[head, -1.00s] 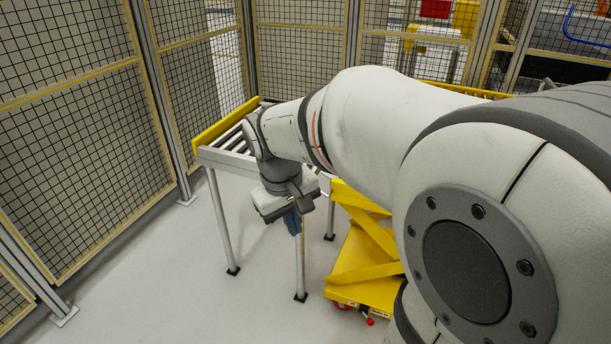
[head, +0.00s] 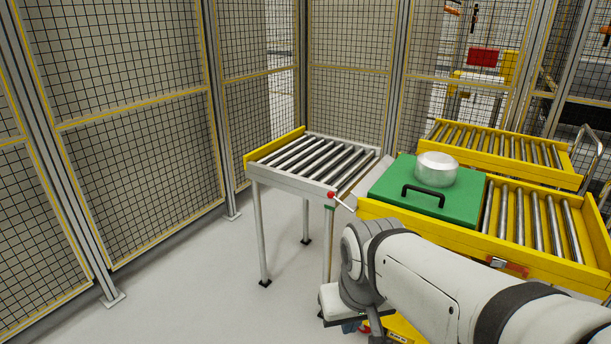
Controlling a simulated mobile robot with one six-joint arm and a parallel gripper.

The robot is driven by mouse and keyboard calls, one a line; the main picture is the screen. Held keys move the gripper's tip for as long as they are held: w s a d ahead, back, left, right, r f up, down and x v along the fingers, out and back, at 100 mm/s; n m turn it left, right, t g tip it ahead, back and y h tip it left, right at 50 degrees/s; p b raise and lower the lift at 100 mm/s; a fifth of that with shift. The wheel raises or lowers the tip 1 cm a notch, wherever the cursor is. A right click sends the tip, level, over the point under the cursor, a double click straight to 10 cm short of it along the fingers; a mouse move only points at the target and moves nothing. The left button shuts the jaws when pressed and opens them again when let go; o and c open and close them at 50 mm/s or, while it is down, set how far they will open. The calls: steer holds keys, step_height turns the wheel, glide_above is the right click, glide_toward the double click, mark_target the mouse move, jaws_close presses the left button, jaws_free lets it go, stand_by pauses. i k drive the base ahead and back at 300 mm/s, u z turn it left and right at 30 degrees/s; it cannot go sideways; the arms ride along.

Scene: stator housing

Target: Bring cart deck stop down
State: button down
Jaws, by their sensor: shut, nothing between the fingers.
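The yellow cart deck (head: 430,232) with rollers stands at the right. A small red-and-grey lever fitting (head: 507,265), which looks like the deck stop, is on its near side rail; I cannot tell whether it is up or down. A second lever with a red knob (head: 331,195) is at the corner of the grey roller table, beside the deck's left end. My gripper (head: 351,326) is low in front of the cart, below the table corner and left of the rail fitting. It is shut and empty, with its fingers mostly hidden by my wrist.
A green carrier (head: 460,205) with a black handle lies on the deck and bears a silver cylindrical housing (head: 436,168). The roller table (head: 300,178) stands left of the cart. Another yellow roller conveyor (head: 480,146) is behind. Mesh fencing (head: 140,130) encloses the left; floor there is free.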

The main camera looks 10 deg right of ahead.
mark_target(360, 190)
steer(key=z, duration=0.45)
steer(key=i, duration=0.95)
steer(key=u, duration=0.15)
